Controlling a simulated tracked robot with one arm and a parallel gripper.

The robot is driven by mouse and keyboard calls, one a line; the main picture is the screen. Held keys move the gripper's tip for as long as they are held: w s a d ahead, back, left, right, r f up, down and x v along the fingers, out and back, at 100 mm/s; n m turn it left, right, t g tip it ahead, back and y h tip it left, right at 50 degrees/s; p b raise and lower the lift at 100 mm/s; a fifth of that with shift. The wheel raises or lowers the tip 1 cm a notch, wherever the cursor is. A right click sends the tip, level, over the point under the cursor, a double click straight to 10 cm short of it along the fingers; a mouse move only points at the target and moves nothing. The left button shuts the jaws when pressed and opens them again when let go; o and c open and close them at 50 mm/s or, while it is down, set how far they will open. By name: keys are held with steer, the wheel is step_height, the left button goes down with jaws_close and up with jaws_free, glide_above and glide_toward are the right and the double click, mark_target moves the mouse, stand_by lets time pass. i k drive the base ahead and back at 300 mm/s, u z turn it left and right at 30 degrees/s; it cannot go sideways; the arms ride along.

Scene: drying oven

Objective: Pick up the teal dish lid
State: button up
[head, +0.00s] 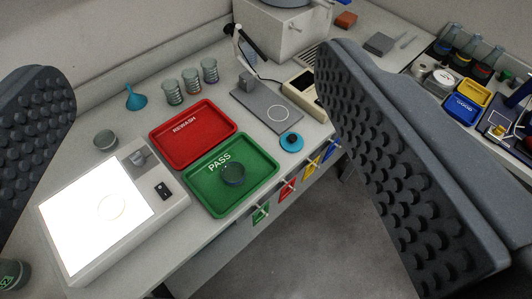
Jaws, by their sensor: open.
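The teal dish lid (291,142) is a small round disc with a dark knob in its middle. It lies on the bench near the front edge, right of the green tray and below the grey stand plate. My gripper (205,150) is open, with its two dark studded fingers at the far left and the right of the view. Nothing is between the fingertips close up. The lid shows in the gap between the fingers, further off and nearer the right finger. No finger touches it.
A green PASS tray (211,207) holds a glass dish (233,174). A red REWASH tray (165,155) lies behind it. A lit panel (90,215) is at left, a grey stand (266,108) behind the lid. Several glass beakers (191,83) and a teal funnel (135,98) stand at the back.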

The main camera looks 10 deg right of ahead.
mark_target(291, 142)
steer(key=k, duration=1.3)
steer(key=z, duration=0.65)
steer(key=i, duration=1.7)
steer(key=u, duration=0.6)
